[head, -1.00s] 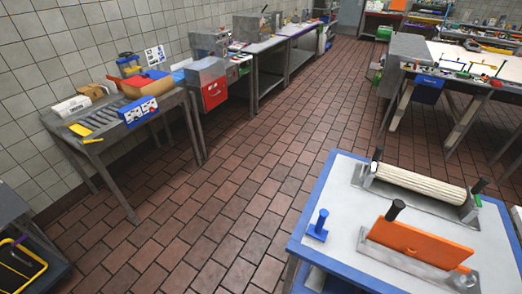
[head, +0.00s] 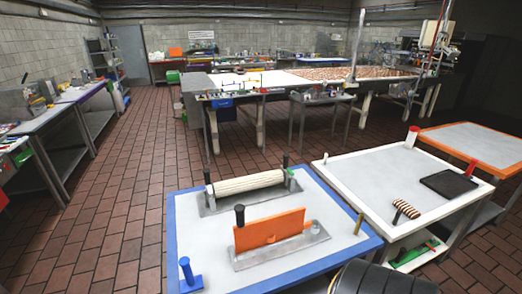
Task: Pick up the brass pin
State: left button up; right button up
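A thin upright brass pin (head: 358,224) stands near the right edge of the blue-rimmed table (head: 190,228) in the head view. It is close to the blue border, to the right of the grey base with the orange plate. Neither of my grippers can be seen. A dark rounded part of my own body covers the bottom edge right of the middle and hides part of the table's front edge.
On the blue-rimmed table stand an orange plate (head: 270,231) on a grey base, a cream ribbed roller (head: 247,183) and a blue peg (head: 187,274). A white-rimmed table (head: 375,171) and an orange-rimmed table (head: 477,141) adjoin at right. Brick floor (head: 120,225) is clear at left.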

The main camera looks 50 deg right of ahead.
aim_at(361, 216)
jog(key=z, duration=1.75)
